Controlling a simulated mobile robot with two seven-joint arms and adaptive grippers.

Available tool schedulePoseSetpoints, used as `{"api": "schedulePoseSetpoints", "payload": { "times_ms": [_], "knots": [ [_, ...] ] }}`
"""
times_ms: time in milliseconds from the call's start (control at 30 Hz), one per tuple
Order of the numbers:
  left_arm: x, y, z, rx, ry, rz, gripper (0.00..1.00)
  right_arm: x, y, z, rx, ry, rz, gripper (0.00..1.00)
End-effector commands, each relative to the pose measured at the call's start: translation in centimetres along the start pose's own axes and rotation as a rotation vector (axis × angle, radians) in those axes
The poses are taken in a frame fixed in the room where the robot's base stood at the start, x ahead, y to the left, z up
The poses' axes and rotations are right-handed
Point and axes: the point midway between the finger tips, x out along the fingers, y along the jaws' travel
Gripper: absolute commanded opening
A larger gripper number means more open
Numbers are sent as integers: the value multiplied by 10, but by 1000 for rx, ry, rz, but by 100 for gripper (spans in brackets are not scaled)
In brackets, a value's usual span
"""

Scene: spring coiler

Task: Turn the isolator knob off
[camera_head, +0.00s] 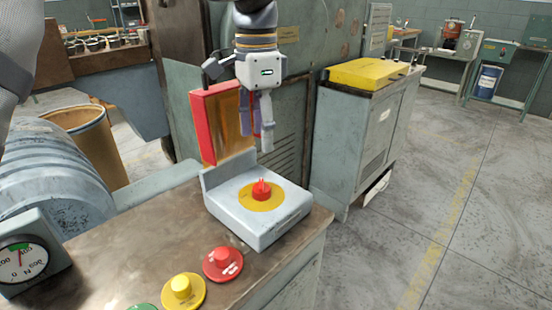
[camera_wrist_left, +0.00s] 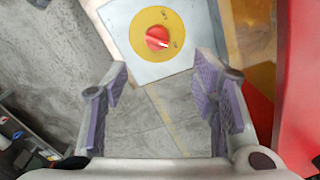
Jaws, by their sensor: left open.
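The isolator knob (camera_head: 261,190) is red and sits on a yellow disc (camera_head: 245,204) on top of a grey box (camera_head: 284,227) at the bench corner. In the left wrist view the knob (camera_wrist_left: 157,38) shows beyond the fingertips, with a white mark on its lower right side pointing towards a small label. The label text is too small to read. My left gripper (camera_head: 262,138) points down above the back of the box, apart from the knob. Its purple-padded fingers (camera_wrist_left: 163,97) are open with nothing between them. My right gripper is not in view.
A red-framed amber panel (camera_head: 217,122) stands upright just behind the box, close to my left gripper. Red (camera_head: 222,263) and yellow (camera_head: 183,290) push buttons lie on the bench in front. A dial gauge (camera_head: 25,262) is at left. The space above the knob is clear.

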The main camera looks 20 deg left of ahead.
Motion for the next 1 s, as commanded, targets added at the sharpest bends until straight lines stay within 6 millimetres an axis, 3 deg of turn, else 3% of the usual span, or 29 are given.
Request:
{"api": "schedulePoseSetpoints", "payload": {
  "times_ms": [167,400,600,933,1000],
  "knots": [
    [17,1,1,2,-3,2,53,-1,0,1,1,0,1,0],
    [80,1,1,1,-4,2,53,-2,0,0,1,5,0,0],
    [113,0,1,1,-1,1,53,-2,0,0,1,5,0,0],
    [120,0,0,1,1,-1,53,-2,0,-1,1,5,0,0],
    [120,0,0,1,1,-1,39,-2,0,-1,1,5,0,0]
  ]
}}
